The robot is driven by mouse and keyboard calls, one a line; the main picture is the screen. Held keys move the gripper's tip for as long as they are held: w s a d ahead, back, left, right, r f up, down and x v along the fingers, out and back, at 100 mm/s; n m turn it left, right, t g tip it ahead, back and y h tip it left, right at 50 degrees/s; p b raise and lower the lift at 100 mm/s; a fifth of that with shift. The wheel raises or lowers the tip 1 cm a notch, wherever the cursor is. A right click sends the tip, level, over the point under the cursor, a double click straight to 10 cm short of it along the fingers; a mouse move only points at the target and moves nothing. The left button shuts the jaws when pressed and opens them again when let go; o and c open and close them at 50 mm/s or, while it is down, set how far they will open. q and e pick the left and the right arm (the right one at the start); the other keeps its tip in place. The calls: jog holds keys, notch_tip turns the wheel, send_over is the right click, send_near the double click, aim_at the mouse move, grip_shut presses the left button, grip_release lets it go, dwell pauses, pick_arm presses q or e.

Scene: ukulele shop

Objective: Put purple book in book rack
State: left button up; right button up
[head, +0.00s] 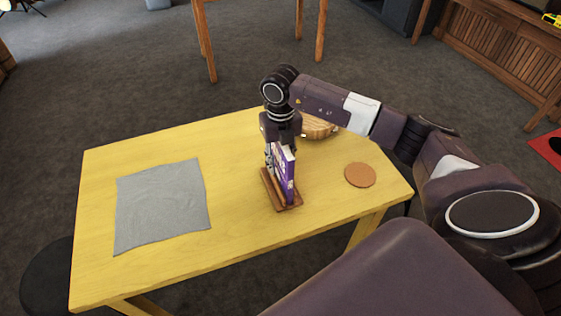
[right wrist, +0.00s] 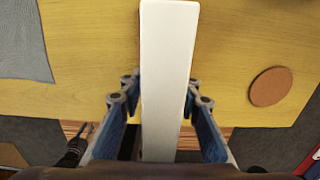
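The purple book (head: 289,178) stands upright at the brown wooden book rack (head: 289,207) on the yellow table, its lower edge down at the rack's base. My right gripper (head: 282,145) is above the rack, pointing down, with its fingers around the book's upper part. In the right wrist view, the book's pale edge (right wrist: 168,70) runs between the two fingertips, which look closed against its sides. My left gripper is in neither view.
A grey cloth (head: 162,205) lies on the left of the yellow table (head: 235,215). A round brown coaster (head: 360,175) lies right of the rack. A wicker basket (head: 318,127) stands behind, partly hidden by my right arm.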

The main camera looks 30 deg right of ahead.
notch_tip(320, 180, up, 11)
jog(key=b, duration=0.3)
jog(key=shift+f, duration=0.1)
jog(key=shift+r, duration=0.65)
jog(key=shift+f, duration=0.1)
